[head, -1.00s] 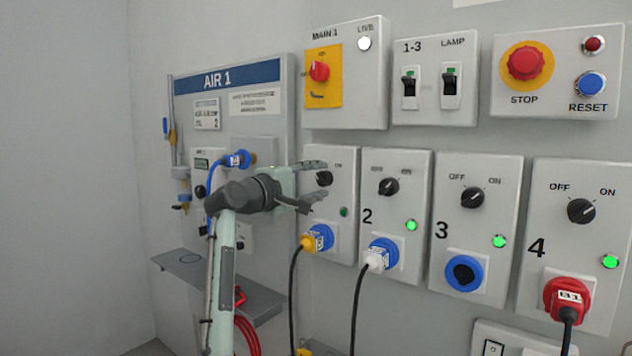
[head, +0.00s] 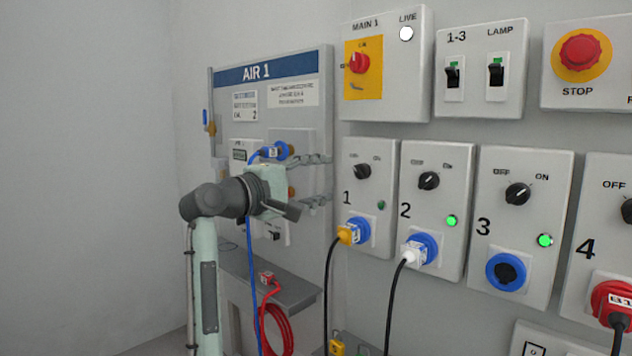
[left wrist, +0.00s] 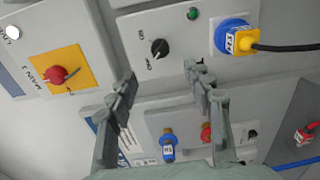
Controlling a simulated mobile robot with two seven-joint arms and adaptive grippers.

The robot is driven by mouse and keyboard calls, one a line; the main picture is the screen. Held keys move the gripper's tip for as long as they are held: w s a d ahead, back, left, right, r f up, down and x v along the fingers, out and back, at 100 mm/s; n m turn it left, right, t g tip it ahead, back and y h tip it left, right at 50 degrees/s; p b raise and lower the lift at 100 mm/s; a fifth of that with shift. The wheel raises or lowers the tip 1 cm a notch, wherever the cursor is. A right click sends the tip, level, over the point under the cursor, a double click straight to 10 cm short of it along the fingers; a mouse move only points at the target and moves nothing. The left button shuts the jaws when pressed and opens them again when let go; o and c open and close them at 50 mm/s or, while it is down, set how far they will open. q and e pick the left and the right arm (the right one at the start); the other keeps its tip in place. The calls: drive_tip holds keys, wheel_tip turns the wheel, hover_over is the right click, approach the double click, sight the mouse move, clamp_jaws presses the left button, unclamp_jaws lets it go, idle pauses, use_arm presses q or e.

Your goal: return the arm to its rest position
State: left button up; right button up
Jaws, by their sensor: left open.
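My left gripper (head: 322,179) is open and empty in the head view, its fingers spread in front of the AIR 1 panel (head: 262,115), just left of the station 1 box (head: 367,230). In the left wrist view the two open fingers (left wrist: 158,88) frame nothing held, with the station 1 knob (left wrist: 160,48) beyond them. My left forearm stands upright at the lower left in the head view and hides part of the AIR 1 panel. My right gripper is in neither view.
A grey shelf (head: 290,297) with a red plug (head: 266,279) and coiled red hose is below the panel. Boxes 2 (head: 430,190) and 3 (head: 520,225) stand to the right. Black cables hang from the yellow plug (head: 346,234) and white plug (head: 412,252). The left wall is clear.

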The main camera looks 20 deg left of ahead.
use_arm(q)
drive_tip(key=shift+s+a, duration=0.15)
drive_tip(key=shift+s, duration=0.35)
wheel_tip(320, 180, down, 34)
drive_tip(key=r+m+g+y, duration=0.1)
drive_tip(key=m+g+y, duration=0.3)
drive_tip(key=g, duration=0.2)
drive_tip(key=s+f+m+g+y, duration=0.15)
drive_tip(key=s+f, duration=0.35)
drive_tip(key=f, duration=0.5)
drive_tip(key=s+f+m+g, duration=0.25)
drive_tip(key=s+f, duration=0.25)
drive_tip(key=f, duration=0.6)
drive_tip(key=s+f+m+g+y, duration=0.1)
drive_tip(key=s+f+m, duration=0.3)
drive_tip(key=s+f, duration=0.6)
drive_tip(key=s+f+m+g+y, duration=0.1)
drive_tip(key=s+f+m+g, duration=0.2)
drive_tip(key=s+f, duration=0.8)
drive_tip(key=s+m, duration=0.1)
drive_tip(key=s, duration=0.6)
drive_tip(key=shift+a+g, duration=0.25)
drive_tip(key=shift+g, duration=0.05)
